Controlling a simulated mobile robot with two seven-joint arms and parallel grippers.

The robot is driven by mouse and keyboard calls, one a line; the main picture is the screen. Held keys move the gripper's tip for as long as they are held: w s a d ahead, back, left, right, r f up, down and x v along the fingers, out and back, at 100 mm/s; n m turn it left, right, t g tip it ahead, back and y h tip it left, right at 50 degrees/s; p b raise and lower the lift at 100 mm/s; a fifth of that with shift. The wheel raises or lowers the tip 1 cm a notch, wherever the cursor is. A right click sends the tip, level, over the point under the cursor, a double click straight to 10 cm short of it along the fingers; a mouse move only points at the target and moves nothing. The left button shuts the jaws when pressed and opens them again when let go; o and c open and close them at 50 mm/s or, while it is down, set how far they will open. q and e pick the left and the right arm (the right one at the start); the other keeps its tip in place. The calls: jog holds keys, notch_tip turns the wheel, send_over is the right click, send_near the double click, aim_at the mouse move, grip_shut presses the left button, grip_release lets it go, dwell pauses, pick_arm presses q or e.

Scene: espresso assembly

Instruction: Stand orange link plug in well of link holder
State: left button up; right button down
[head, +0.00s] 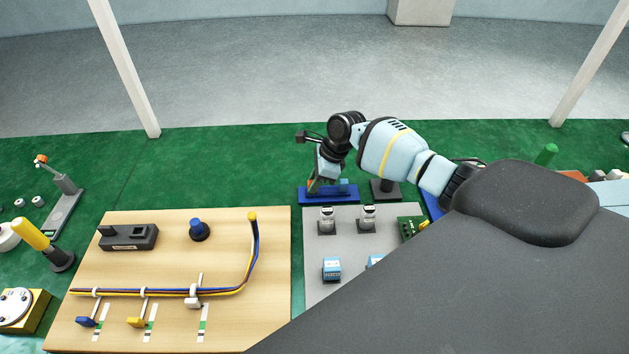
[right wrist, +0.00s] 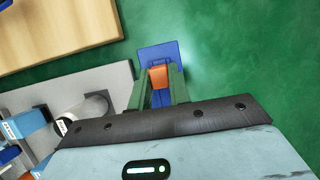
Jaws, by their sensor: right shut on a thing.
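My right gripper (head: 316,186) is shut on the orange link plug (right wrist: 158,77). In the right wrist view the plug sits between the green fingers of my gripper (right wrist: 159,88). Only a small part of the plug shows in the head view. A blue base (head: 343,199), which looks like the link holder, lies on the green surface under my fingers. It also shows in the right wrist view (right wrist: 150,53), just beyond and below the plug. The well is hidden, and I cannot tell whether the plug is in it or above it. My left gripper is not in view.
A grey panel (head: 312,253) with several connectors lies in front of the blue base. A wooden board (head: 240,310) with a cable harness is to its left. A dark stand (head: 384,191) is close to the right of the base. Green surface is clear behind.

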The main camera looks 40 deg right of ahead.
dwell(0.4)
jog(key=c, duration=1.2)
grip_release()
jog(key=shift+c, duration=0.2)
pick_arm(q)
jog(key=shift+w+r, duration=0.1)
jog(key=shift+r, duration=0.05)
pick_arm(e)
jog(key=shift+r, duration=0.1)
jog(key=shift+p+v, duration=1.3)
jog(key=shift+v, duration=0.8)
jog(key=shift+p+v, duration=0.3)
jog(key=shift+v, duration=0.6)
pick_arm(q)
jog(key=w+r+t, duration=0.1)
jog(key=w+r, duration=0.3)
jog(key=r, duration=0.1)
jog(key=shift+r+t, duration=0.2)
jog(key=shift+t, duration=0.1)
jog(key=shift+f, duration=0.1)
